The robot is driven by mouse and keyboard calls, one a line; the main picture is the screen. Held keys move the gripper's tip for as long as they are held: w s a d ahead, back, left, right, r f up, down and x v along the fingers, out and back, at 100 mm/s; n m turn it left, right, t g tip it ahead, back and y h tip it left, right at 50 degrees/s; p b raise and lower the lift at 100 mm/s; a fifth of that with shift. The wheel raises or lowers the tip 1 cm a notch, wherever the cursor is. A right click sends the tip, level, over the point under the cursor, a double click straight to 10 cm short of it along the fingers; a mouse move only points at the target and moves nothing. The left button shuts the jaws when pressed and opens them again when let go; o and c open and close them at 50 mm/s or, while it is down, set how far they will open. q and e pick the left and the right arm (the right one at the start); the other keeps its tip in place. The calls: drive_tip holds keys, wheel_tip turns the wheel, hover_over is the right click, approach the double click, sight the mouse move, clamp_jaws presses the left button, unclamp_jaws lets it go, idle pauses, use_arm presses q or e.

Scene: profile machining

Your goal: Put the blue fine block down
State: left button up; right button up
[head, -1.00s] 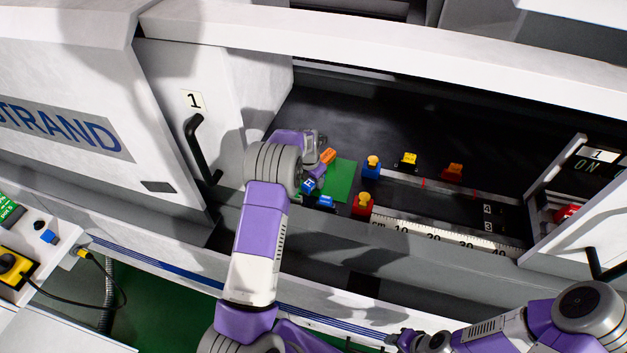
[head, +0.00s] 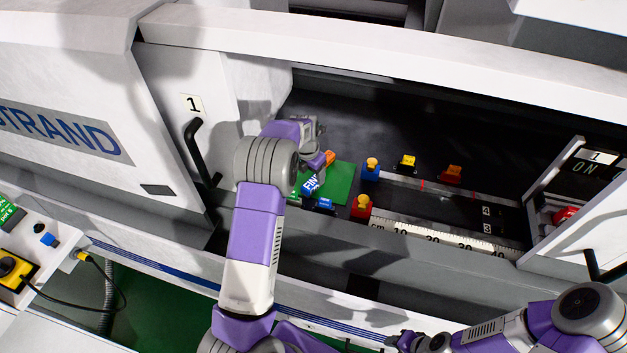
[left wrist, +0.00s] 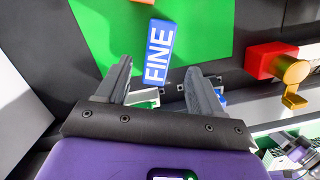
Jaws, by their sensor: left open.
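The blue fine block (head: 309,186), lettered FINE in white, shows at the green mat (head: 343,184) inside the machine. In the left wrist view the fine block (left wrist: 158,50) appears upright in the picture, over the lower edge of the green mat (left wrist: 205,35). My left gripper (left wrist: 158,78) is open, its two fingers apart below and to either side of the block's lower end. The fingers do not appear to touch it. In the head view the left gripper (head: 317,163) is partly hidden by its own wrist. My right gripper (head: 408,341) is small at the bottom edge.
An orange block (head: 328,160) is close by on the mat. Another blue block (head: 325,203) is in front of it. A red clamp with a yellow knob (head: 362,205) and a blue one (head: 371,168) stand to the right, by a ruler (head: 440,235). The door (head: 210,120) is left.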

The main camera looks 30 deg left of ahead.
sight(309, 184)
use_arm(q)
drive_tip(key=r, duration=0.5)
drive_tip(key=shift+s+a+r, duration=0.2)
drive_tip(key=shift+s+r, duration=0.1)
drive_tip(key=shift+s, duration=0.05)
